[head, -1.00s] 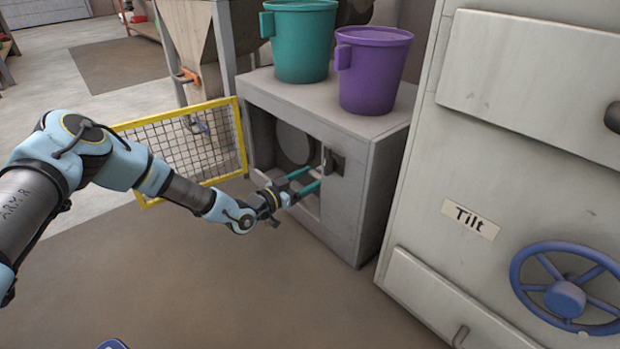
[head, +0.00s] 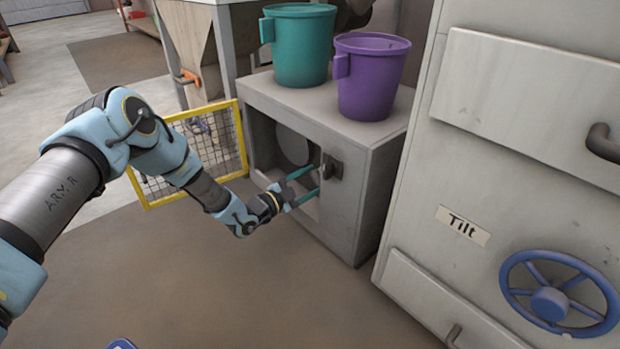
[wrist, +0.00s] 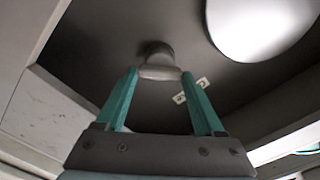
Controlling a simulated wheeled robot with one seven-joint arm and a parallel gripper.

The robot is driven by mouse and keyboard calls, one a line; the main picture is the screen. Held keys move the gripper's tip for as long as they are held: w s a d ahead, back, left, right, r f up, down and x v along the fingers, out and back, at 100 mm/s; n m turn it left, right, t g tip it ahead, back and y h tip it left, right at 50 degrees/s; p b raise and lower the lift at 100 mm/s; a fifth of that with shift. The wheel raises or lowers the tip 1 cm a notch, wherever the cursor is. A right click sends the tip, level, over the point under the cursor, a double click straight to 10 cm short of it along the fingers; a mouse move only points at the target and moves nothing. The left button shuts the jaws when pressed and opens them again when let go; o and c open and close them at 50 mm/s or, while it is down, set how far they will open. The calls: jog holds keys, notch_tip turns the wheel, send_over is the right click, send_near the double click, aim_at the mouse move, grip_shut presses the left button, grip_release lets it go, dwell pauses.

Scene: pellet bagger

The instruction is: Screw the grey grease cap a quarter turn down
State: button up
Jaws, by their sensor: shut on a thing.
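The grey grease cap (wrist: 158,72) shows in the wrist view as a small rounded knob against a dark grey wall inside the cabinet. My gripper (wrist: 160,74) has its two teal fingers shut on the cap, one fingertip at each side. In the head view my gripper (head: 316,179) reaches into the open front of the grey cabinet (head: 365,190); the cap cannot be made out there. A small pale label (wrist: 191,90) with a dark mark is to the right of the cap, partly behind the right finger.
A yellow-framed mesh door (head: 240,140) stands open left of the opening. A dark latch block (head: 332,167) is close to my fingers. Teal (head: 300,45) and purple (head: 370,80) buckets stand on the cabinet. A large pale round disc (wrist: 262,22) is near the cap. Right is a blue handwheel (head: 550,303).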

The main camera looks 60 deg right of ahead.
jog(key=m+p, duration=0.1)
jog(key=m, duration=0.2)
jog(key=shift+m, duration=0.4)
jog(key=m+p, duration=0.1)
jog(key=m, duration=0.3)
jog(key=shift+f+m, duration=0.15)
jog(key=shift+m, duration=0.15)
jog(key=o, duration=1.4)
jog(key=p+v, duration=0.4)
jog(key=v, duration=0.7)
jog(key=shift+s+p, duration=0.1)
jog(key=shift+p, duration=0.2)
jog(key=shift+d, duration=0.1)
